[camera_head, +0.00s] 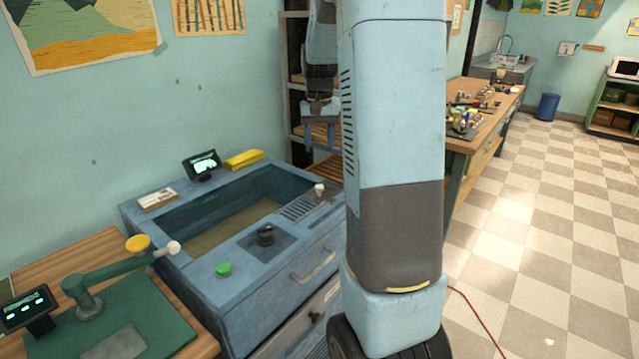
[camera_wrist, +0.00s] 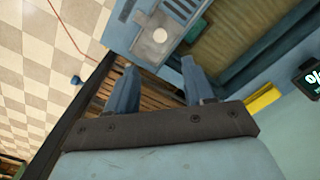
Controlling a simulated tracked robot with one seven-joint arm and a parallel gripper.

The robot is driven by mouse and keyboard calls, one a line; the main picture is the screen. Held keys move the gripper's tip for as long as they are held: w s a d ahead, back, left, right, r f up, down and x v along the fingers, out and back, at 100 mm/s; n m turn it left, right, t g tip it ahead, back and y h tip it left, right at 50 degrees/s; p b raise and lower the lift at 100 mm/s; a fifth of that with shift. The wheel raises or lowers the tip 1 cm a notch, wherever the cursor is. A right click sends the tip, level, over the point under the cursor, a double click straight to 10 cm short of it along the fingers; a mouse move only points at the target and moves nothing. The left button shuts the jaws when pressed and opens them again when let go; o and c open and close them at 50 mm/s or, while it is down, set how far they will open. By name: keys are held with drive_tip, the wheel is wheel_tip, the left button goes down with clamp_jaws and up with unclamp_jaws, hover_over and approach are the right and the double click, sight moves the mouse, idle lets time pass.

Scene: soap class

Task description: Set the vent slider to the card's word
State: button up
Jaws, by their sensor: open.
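A pale round knob (camera_head: 319,189) stands beside the slotted vent (camera_head: 298,208) at the right end of the blue basin unit. In the wrist view the knob (camera_wrist: 160,35) sits on a light plate, with the vent slots (camera_wrist: 182,8) close by. A white card (camera_head: 157,199) lies on the unit's back left corner; its writing is too small to read. My gripper (camera_head: 320,138) is above and behind the unit's right end, partly hidden by my own body. In the wrist view my gripper (camera_wrist: 159,68) is open and empty, with the knob beyond its fingertips, apart from them.
The blue unit (camera_head: 212,302) also carries a black knob (camera_head: 265,235), a green button (camera_head: 223,269), a small screen (camera_head: 202,165) and a yellow block (camera_head: 244,159). A shelf (camera_head: 297,75) stands behind my gripper. The checkered floor is open at right.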

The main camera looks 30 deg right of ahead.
sight(319, 186)
wheel_tip(319, 186, down, 13)
drive_tip(key=shift+r, duration=0.1)
idle(0.4)
drive_tip(key=shift+c, duration=0.3)
clamp_jaws()
idle(0.3)
